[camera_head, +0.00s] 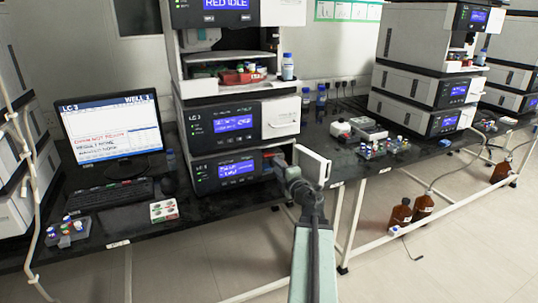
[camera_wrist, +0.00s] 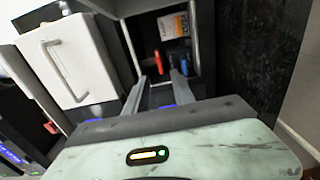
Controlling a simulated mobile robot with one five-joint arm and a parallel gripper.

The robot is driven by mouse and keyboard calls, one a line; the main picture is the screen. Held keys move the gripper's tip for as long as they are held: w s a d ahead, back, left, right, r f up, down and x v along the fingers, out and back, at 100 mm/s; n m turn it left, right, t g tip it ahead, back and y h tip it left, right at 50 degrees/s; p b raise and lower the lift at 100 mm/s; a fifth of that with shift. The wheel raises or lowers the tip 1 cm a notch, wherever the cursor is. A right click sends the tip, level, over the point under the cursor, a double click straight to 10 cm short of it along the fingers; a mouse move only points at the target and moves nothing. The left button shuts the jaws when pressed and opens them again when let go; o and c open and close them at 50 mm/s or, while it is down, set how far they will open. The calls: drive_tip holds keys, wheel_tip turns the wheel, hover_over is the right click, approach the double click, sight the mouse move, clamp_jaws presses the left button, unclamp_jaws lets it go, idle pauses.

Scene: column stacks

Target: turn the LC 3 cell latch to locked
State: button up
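The LC 3 stack (camera_head: 215,121) stands in the middle of the head view. The white door (camera_head: 315,167) of its lower module is swung open. In the wrist view, a red lever (camera_wrist: 158,63), which looks like the cell latch, shows inside a dark open compartment, with a blue part (camera_wrist: 182,67) to its right. Its latch setting cannot be told. My gripper (camera_head: 275,161) is at the compartment opening. In the wrist view, my gripper (camera_wrist: 159,78) has its fingers apart, with nothing between them. The lever appears beyond the fingertips, apparently not touching.
A white panel with a handle (camera_wrist: 70,60) lies close left of my fingers in the wrist view. A white and orange label (camera_wrist: 173,25) is inside the compartment. The monitor (camera_head: 110,128) and keyboard (camera_head: 103,195) are left on the bench; vial racks (camera_head: 382,148) stand right.

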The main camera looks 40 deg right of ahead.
sight(269, 156)
drive_tip(key=x, duration=0.7)
drive_tip(key=shift+w+d, duration=0.25)
drive_tip(key=shift+d, duration=0.15)
drive_tip(key=shift+s, duration=0.15)
clamp_jaws()
